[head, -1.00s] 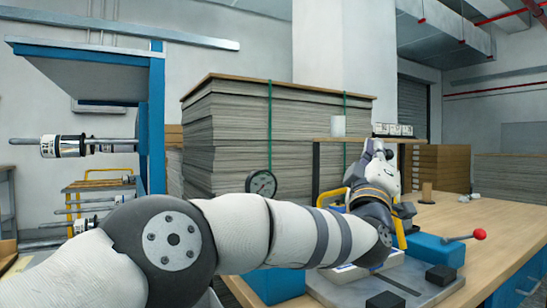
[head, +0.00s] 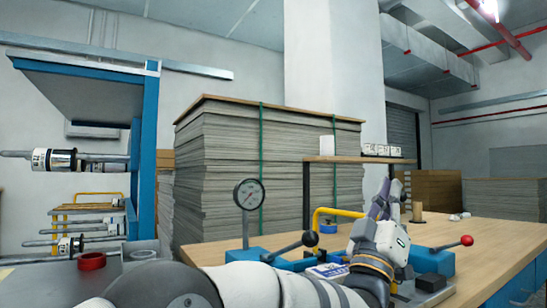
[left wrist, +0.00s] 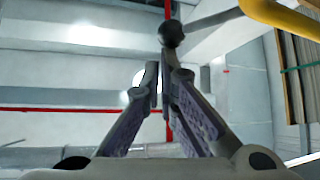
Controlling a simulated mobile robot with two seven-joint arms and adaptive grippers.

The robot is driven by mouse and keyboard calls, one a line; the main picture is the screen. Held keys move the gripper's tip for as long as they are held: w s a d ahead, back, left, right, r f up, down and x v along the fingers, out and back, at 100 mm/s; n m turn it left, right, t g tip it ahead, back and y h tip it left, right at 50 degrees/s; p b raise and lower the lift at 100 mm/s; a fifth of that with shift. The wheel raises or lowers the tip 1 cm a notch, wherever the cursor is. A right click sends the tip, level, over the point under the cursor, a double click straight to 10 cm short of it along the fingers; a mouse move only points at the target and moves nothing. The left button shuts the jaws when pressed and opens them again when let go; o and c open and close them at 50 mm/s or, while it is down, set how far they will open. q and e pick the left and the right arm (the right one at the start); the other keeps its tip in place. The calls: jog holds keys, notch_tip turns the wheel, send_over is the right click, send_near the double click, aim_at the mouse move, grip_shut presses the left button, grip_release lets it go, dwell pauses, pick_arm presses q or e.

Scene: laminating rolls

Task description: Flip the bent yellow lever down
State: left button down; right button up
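The bent yellow lever (head: 322,214) stands up behind the blue fixture on the workbench, its bend at the top. It also shows close by at the top right of the left wrist view (left wrist: 285,15). My left gripper (head: 388,196) is just right of the lever in the head view, fingers pointing up, apart from it as far as I can see. In the left wrist view its fingers (left wrist: 161,85) come together at the tips and look shut, with nothing clearly held. My right gripper is not in view.
A black-knobbed lever (head: 309,239) and a pressure gauge (head: 249,194) stand left of my gripper. A red-knobbed lever (head: 466,241) is on the right. A tall sheet stack (head: 220,165) is behind. The workbench (head: 500,240) is largely clear at the right.

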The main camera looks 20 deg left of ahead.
pick_arm(q)
jog(key=shift+d+f, duration=0.2)
jog(key=shift+f, duration=0.25)
jog(key=s+a+f, duration=0.1)
jog(key=s+a, duration=0.5)
jog(key=s, duration=0.7)
